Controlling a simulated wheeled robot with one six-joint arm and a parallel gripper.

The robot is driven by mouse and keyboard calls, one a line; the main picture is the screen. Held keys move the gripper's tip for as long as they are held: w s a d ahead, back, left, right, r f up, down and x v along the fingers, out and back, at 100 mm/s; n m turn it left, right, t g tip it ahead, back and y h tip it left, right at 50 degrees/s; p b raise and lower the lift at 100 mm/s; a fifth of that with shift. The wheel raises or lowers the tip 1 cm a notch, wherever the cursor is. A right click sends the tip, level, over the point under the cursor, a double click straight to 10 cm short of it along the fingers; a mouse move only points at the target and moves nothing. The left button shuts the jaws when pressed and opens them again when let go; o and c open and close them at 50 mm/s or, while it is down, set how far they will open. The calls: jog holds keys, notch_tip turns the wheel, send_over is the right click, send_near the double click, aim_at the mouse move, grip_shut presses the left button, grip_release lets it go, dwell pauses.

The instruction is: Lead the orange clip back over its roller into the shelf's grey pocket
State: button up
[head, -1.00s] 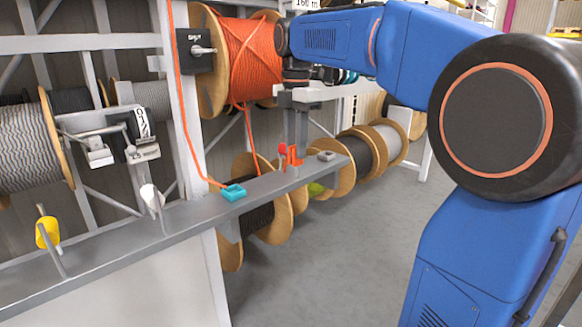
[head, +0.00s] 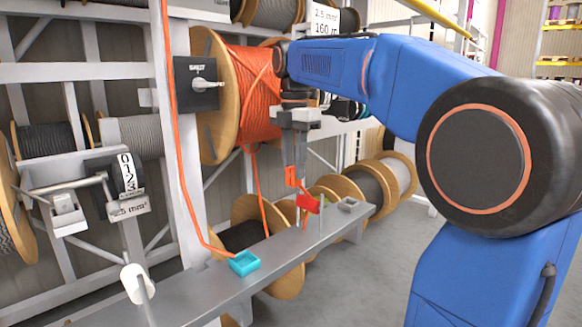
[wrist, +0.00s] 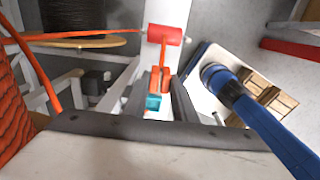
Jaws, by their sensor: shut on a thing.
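My gripper (head: 296,168) is shut on the orange clip (head: 291,178) and holds it above the shelf (head: 203,290). In the wrist view the clip (wrist: 160,80) sits between the fingers. The red roller (head: 308,203) stands on the shelf just below and right of the clip in the head view; in the wrist view the roller (wrist: 164,35) is above the clip. I cannot tell whether clip and roller touch. The grey pocket (head: 351,205) is at the shelf's right end, empty as far as I see. An orange cable (wrist: 85,35) runs toward the roller.
A teal pocket (head: 244,263) lies on the shelf, with an orange cable (head: 180,160) reaching down to it. A white roller (head: 137,284) stands further left. A large reel of orange cable (head: 248,95) is behind. More reels lie under the shelf.

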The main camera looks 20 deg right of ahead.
jog(key=w+d, duration=0.2)
jog(key=d, duration=0.4)
jog(key=w+d, duration=0.2)
jog(key=d, duration=0.5)
jog(key=shift+w, duration=0.3)
jog(key=shift+f, duration=0.1)
dwell(0.5)
